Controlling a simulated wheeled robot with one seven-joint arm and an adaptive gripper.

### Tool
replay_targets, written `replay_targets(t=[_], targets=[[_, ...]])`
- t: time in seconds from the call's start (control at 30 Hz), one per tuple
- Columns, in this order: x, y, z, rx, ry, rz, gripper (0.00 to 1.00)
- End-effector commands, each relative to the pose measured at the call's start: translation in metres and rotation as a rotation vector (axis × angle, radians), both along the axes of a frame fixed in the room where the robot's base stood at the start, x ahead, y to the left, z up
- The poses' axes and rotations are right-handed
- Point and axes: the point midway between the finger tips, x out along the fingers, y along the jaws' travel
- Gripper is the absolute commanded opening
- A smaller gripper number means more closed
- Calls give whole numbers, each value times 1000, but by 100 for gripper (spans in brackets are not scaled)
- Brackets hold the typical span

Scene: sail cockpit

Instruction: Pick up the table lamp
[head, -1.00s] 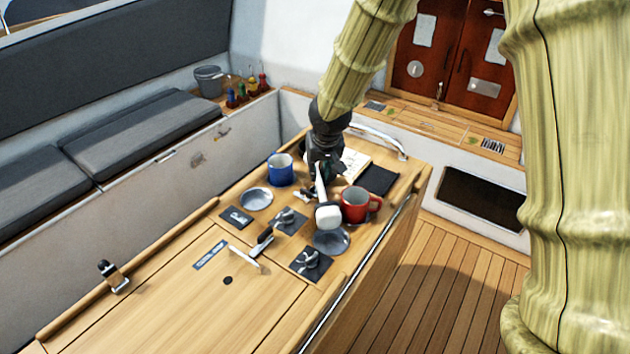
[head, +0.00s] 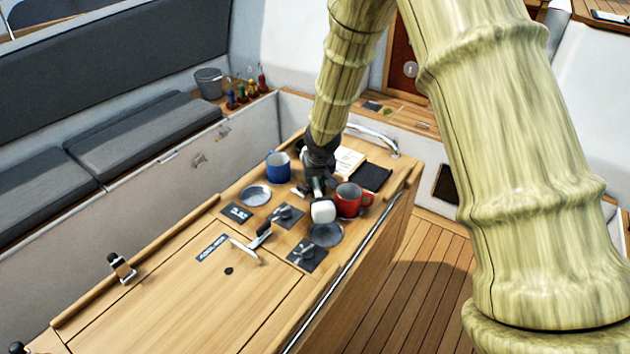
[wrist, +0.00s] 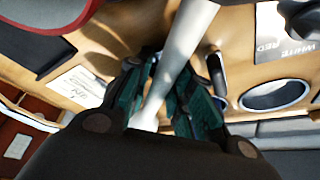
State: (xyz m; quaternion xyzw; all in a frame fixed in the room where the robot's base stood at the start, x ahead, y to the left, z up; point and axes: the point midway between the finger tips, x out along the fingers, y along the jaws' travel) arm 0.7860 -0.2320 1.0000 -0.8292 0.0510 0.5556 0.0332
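The table lamp (head: 323,211) shows its white head in the head view, above the front of the wooden table beside the red mug. Its white stem (wrist: 168,85) crosses the wrist view at a slant and passes between the dark green fingers of my gripper (wrist: 182,62). My gripper also shows in the head view (head: 318,186), right behind the lamp head and hiding most of the stem. The fingers look spread, with one on each side of the stem. I see no clear grip on it. The lamp's base is hidden.
The red mug (head: 350,200) stands close to the right of my gripper. A blue mug (head: 278,168) is at left. A metal dish (head: 255,195), another dish (head: 326,235), a dark book (head: 372,177) and black fittings (head: 307,256) crowd the table. A rail (head: 350,268) edges it.

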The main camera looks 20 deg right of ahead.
Motion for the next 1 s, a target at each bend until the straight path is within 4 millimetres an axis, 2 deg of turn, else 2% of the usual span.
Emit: replay_targets(t=[0.27, 0.4, 0.8, 1.0], targets=[[0, 0, -2, 0, 0, 0, 23], [0, 0, -1, 0, 0, 0, 0], [0, 0, 0, 1, -1, 0, 0], [1, 0, 16, 2, -4, -2, 0]])
